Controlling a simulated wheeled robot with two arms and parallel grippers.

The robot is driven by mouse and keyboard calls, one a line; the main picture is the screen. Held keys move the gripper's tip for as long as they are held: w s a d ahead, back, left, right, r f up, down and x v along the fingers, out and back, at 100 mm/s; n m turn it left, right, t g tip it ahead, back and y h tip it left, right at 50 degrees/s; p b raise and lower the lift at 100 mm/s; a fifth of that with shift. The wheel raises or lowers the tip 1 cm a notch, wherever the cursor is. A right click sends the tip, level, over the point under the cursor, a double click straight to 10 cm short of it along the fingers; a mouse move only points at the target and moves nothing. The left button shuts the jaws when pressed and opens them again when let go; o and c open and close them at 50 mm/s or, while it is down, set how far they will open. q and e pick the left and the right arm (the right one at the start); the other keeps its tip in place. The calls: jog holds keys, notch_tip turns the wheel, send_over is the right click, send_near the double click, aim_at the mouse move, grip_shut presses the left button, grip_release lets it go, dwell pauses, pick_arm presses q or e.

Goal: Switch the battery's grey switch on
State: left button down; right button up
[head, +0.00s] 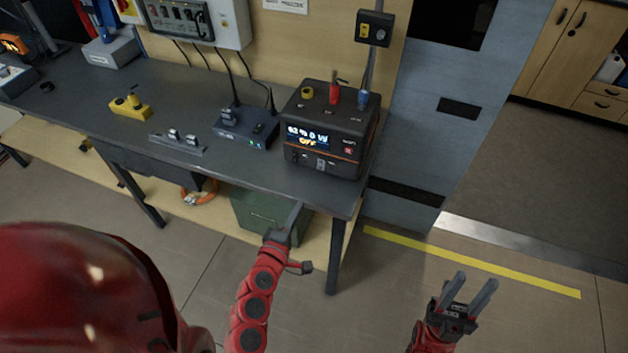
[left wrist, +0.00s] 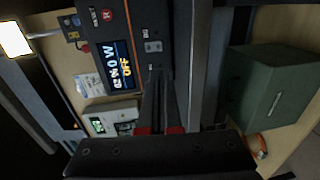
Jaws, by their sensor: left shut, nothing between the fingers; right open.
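The battery (head: 325,135) is a black box with an orange stripe at the right end of the workbench. Its screen reads 0 W and OFF. A small grey switch (head: 322,164) sits on its front below the screen; it also shows in the left wrist view (left wrist: 153,47), just beyond the fingertips. Which way the switch is set is too small to tell. My left gripper (head: 295,212) is shut and empty, in front of the bench edge and below the battery front, apart from the switch. My right gripper (head: 474,288) is open and empty over the floor at the right.
The dark workbench (head: 190,92) carries a small black device (head: 245,128), a grey switch strip (head: 177,143) and a yellow box (head: 130,107) left of the battery. A green box (head: 262,212) stands on the lower shelf. A grey door panel (head: 455,85) stands right of the bench.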

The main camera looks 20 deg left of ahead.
aim_at(320, 169)
pick_arm(q)
jog(key=w, duration=0.4)
jog(key=w+f+p, duration=0.1)
jog(key=w, duration=0.4)
jog(key=w+p, duration=0.1)
jog(key=w, duration=0.3)
jog(key=shift+w+d+f, duration=0.2)
jog(key=shift+w+f, duration=0.1)
jog(key=shift+w, duration=0.1)
